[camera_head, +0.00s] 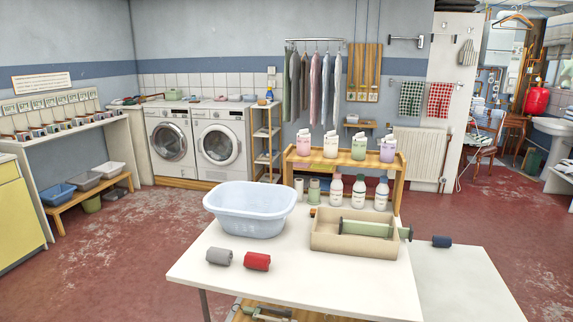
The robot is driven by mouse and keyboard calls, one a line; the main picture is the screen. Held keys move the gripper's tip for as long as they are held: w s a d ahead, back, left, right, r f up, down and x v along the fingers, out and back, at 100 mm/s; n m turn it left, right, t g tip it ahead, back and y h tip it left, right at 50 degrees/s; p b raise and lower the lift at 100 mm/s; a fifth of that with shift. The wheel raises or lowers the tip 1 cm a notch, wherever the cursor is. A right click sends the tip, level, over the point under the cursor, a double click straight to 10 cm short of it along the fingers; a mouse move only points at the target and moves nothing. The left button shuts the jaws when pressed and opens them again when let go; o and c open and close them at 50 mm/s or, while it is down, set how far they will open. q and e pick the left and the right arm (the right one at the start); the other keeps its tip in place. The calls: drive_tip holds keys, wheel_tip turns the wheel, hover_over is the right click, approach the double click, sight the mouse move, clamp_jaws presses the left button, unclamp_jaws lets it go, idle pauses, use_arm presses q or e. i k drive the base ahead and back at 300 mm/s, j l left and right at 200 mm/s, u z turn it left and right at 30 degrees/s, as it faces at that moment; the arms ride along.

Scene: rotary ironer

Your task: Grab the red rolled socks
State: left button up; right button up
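The red rolled socks (257,262) lie on the white table (345,290) near its front left part. A grey rolled pair (219,257) lies just to their left, with a small gap. A dark blue rolled pair (442,241) lies farther right, beyond the wooden box. Neither of my grippers shows in the head view.
A pale blue basin (250,209) stands behind the red socks. A wooden box with a green roller (354,234) sits to the right on the table. Behind it, a wooden shelf (345,160) holds detergent containers and bottles. The table top in front of the socks is clear.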

sight(260, 261)
drive_tip(key=i+l, duration=0.25)
drive_tip(key=i, duration=0.15)
drive_tip(key=i+l, duration=0.25)
drive_tip(key=i+u, duration=0.1)
drive_tip(key=u, duration=0.3)
drive_tip(key=i+l+u, duration=0.1)
drive_tip(key=u, duration=0.35)
drive_tip(key=l+u, duration=0.1)
drive_tip(key=u, duration=0.3)
drive_tip(key=i+l, duration=0.05)
